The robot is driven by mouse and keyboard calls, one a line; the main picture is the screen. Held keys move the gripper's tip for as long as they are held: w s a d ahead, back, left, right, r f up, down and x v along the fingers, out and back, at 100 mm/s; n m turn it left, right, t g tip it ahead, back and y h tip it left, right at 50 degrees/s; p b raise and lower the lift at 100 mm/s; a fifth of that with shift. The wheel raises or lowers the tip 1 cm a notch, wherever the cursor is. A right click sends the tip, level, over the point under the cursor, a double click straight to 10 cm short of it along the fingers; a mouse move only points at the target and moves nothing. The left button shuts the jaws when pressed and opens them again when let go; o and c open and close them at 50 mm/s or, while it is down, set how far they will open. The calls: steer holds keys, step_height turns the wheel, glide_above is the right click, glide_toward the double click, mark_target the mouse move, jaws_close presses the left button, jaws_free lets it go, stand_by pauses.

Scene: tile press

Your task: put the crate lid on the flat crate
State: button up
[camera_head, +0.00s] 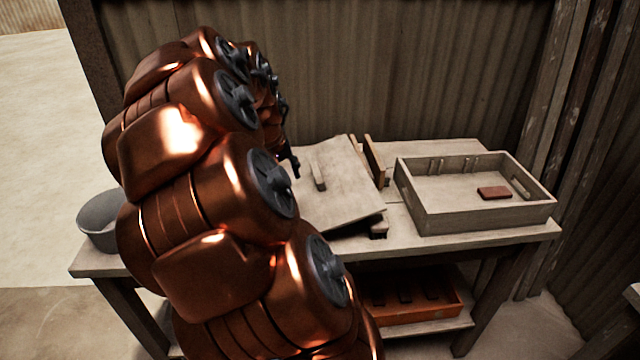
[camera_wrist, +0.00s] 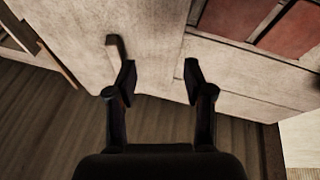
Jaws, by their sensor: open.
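The crate lid (camera_head: 345,190) is a pale, flat wooden board with a bar handle (camera_head: 318,170), lying slightly tilted on the table. In the wrist view the lid (camera_wrist: 150,30) fills the upper middle, with its handle (camera_wrist: 115,46) left of my fingers. A low wooden frame holding red tiles (camera_wrist: 291,28), apparently the flat crate (camera_wrist: 240,62), is beside the lid at right; my arm hides it in the head view. My gripper (camera_wrist: 160,75) is open and empty above the lid's edge. In the head view only a dark finger (camera_head: 290,163) shows.
A deeper wooden box (camera_head: 460,222) with one red tile (camera_head: 494,193) stands at the table's right. An upright wooden piece (camera_head: 374,160) is between it and the lid. A grey bucket (camera_head: 98,222) is at left. An orange tray (camera_head: 420,308) sits below. A corrugated wall (camera_head: 400,70) stands behind.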

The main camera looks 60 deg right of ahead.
steer(key=h, duration=0.1)
glide_toward(316, 173)
step_height(316, 173, down, 2)
steer(key=shift+m, duration=0.4)
steer(key=shift+w+d+r+p+x, duration=0.1)
steer(key=shift+d+p+x, duration=0.1)
steer(key=shift+x, duration=0.95)
steer(key=shift+w+d+r+p+x, duration=0.1)
steer(key=shift+d+p+x, duration=0.15)
steer(key=shift+x, duration=0.9)
steer(key=shift+d+r+p+x, duration=0.1)
steer(key=shift+d+p+x, duration=0.1)
steer(key=shift+x, duration=1.75)
steer(key=shift+a+f, duration=0.1)
jaws_close()
